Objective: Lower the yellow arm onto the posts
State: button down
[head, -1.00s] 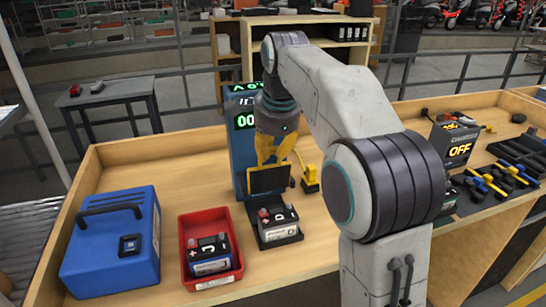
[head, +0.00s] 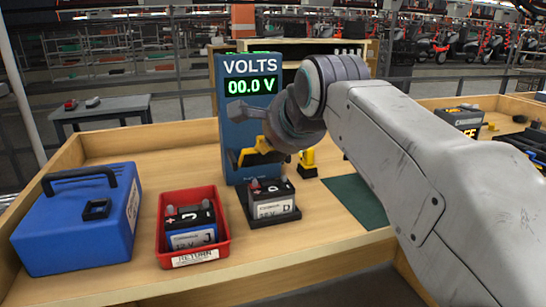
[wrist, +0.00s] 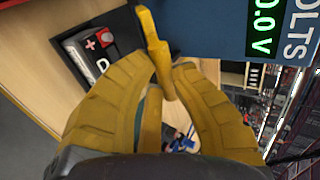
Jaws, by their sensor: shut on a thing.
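The yellow arm (wrist: 153,42) shows in the wrist view as a bar in front of the blue VOLTS meter (wrist: 210,22), its lower end between my fingertips. My gripper (wrist: 168,82) is shut on it. In the head view my gripper (head: 262,152) reaches left in front of the meter (head: 233,130), above the battery marked D; the arm and fingers blend there. Battery D (head: 271,200) sits upright in a black holder at the meter's foot, apart from the arm. Its red post (wrist: 107,40) shows in the wrist view. The meter reads 00.0 V.
A red tray (head: 162,235) with battery J (head: 190,222) stands left of battery D. A blue case (head: 75,225) is farther left. A small yellow and black stand (head: 307,160) is right of the meter, near a green mat (head: 357,200). A charger (head: 462,117) is far right.

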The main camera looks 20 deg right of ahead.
aim_at(274, 193)
jog(key=shift+s+f+t+b, duration=0.55)
jog(key=shift+f+b, duration=1.25)
jog(key=shift+b, duration=0.95)
jog(key=shift+s+f+t+b, duration=0.6)
jog(key=shift+f+b, duration=1.25)
jog(key=shift+b, duration=0.95)
jog(key=shift+s+f+t+b, duration=0.55)
jog(key=shift+f+b, duration=1.25)
jog(key=shift+b, duration=0.95)
jog(key=c, duration=1)
grip_release()
jog(key=shift+w+a, duration=0.15)
jog(key=shift+w, duration=0.05)
jog(key=shift+o, duration=0.2)
jog(key=shift+r, duration=0.25)
notch_tip(274, 193, up, 10)
jog(key=shift+f, duration=0.15)
